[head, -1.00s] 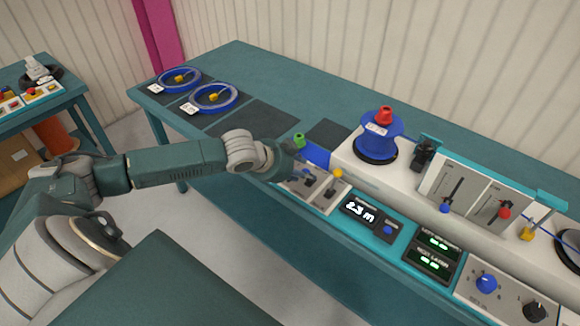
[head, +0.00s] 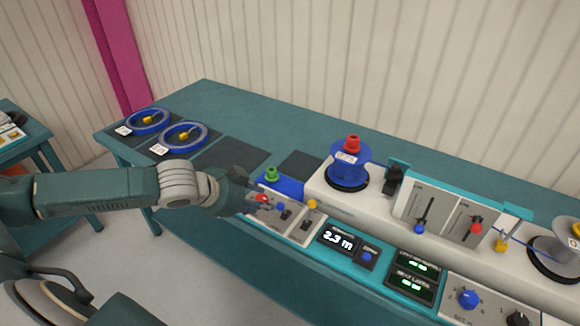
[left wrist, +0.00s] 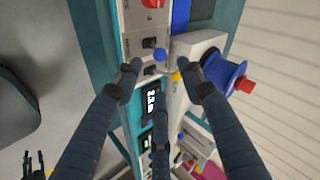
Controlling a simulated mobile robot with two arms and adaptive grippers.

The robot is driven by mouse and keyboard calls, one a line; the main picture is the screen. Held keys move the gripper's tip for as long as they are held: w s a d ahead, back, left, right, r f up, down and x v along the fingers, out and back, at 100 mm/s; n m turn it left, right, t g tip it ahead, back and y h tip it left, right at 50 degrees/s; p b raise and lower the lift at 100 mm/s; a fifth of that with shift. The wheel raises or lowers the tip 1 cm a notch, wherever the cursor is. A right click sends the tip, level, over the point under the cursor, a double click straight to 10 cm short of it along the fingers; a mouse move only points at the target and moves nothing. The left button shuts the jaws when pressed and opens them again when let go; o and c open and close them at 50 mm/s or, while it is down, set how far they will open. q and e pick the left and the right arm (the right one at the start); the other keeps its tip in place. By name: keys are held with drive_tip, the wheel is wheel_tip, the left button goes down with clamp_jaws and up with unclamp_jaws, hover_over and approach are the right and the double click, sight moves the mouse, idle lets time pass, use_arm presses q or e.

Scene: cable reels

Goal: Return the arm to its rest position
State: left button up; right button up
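My left arm (head: 110,190) comes in from the left in the head view, roughly level. Its gripper (head: 256,204) is over the left end of the console, by a red button (head: 262,198) and small black switches (head: 285,214). In the left wrist view its dark fingers (left wrist: 158,78) are spread apart with nothing between them; the console shows beyond. Whether the fingertips touch the panel is unclear. Small dark prongs (left wrist: 36,164) at the lower left of the wrist view may be my right gripper; their state is too small to tell.
A blue reel with a red knob (head: 350,165) stands on the white machine body. A green knob (head: 271,173), a display reading 2.3 m (head: 339,239) and levers (head: 422,218) are close by. Two blue rings (head: 148,121) (head: 183,136) lie on the teal table (head: 225,105).

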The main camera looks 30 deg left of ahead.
use_arm(q)
drive_tip(key=s+d+f+n+g, duration=0.1)
drive_tip(key=s+d+f+n, duration=0.1)
drive_tip(key=s+d+f, duration=0.4)
drive_tip(key=s+d+f+n, duration=0.1)
drive_tip(key=s+d+f, duration=0.25)
drive_tip(key=d, duration=0.55)
drive_tip(key=s+f+n+g+y, duration=0.1)
drive_tip(key=s+f+n+g, duration=0.1)
drive_tip(key=s+n, duration=0.35)
drive_tip(key=s+f+n+g, duration=0.2)
drive_tip(key=s, duration=0.6)
drive_tip(key=s+a+f+g, duration=0.1)
drive_tip(key=s+f, duration=0.1)
drive_tip(key=f, duration=1.3)
drive_tip(key=s+f, duration=0.2)
drive_tip(key=f, duration=1.2)
drive_tip(key=s+a+f+g, duration=0.1)
drive_tip(key=s+a+f, duration=0.2)
drive_tip(key=s+f, duration=1.1)
drive_tip(key=shift+s+f+y, duration=0.25)
drive_tip(key=shift+s+y, duration=0.15)
drive_tip(key=shift+s, duration=0.65)
